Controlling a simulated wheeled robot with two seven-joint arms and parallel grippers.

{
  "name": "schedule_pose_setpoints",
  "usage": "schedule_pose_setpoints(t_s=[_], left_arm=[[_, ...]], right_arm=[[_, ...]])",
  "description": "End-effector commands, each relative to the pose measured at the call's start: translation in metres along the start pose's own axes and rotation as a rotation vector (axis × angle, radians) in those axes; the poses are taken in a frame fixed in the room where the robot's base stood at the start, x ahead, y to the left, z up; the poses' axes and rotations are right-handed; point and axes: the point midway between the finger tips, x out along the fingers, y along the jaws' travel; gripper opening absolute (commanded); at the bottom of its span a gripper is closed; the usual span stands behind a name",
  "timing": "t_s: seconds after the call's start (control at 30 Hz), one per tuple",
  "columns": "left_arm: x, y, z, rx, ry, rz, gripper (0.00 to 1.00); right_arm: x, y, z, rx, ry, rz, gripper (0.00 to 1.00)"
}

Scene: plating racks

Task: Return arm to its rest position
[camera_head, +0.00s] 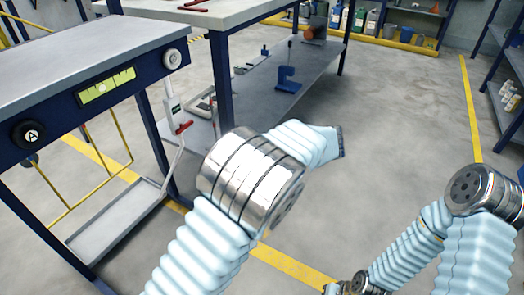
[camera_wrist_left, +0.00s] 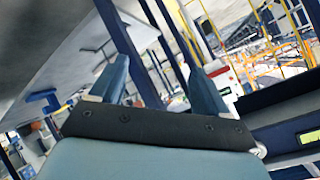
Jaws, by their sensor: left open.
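My left arm (camera_head: 230,225) comes in from the bottom, bends at a shiny metal joint, and ends in a pale blue sleeve over the open floor. Its gripper does not show clearly in the head view. In the left wrist view my left gripper (camera_wrist_left: 158,88) is open, with its two blue fingers wide apart and nothing between them. My right arm (camera_head: 480,235) is folded at the lower right of the head view; its gripper is not in view.
A blue-framed workbench (camera_head: 90,55) with a yellow gauge and black knob stands at left. A second bench (camera_head: 245,12) with a lower shelf (camera_head: 300,75) of tools is behind it. Shelving (camera_head: 505,90) stands at right. The concrete floor (camera_head: 400,120) between is clear.

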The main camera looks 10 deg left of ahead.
Motion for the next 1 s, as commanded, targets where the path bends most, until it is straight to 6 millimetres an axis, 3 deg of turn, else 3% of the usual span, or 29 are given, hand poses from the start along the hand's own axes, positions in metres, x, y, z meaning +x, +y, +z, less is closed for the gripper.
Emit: schedule_pose_setpoints(t_s=[0.4,0.53,0.67,0.8,0.9,1.0], left_arm=[[0.000,0.000,0.000,-0.001,0.001,0.000,0.76],[0.026,0.011,0.024,0.079,-0.079,0.044,0.76],[0.079,0.033,0.093,0.255,-0.278,0.194,0.76],[0.118,0.051,0.209,0.405,-0.553,0.494,0.76],[0.114,0.053,0.292,0.397,-0.711,0.773,0.76],[0.096,0.046,0.342,0.302,-0.759,0.979,0.76]], right_arm=[[0.000,0.002,-0.001,0.001,0.005,0.004,0.00],[-0.003,0.001,-0.001,0.001,0.006,0.005,0.00],[-0.010,-0.003,0.000,-0.001,0.004,0.003,0.00],[-0.020,-0.009,0.001,-0.004,0.000,0.000,0.00],[-0.029,-0.014,0.002,-0.007,-0.003,-0.003,0.00],[-0.035,-0.019,0.004,-0.010,-0.007,-0.006,0.00]])
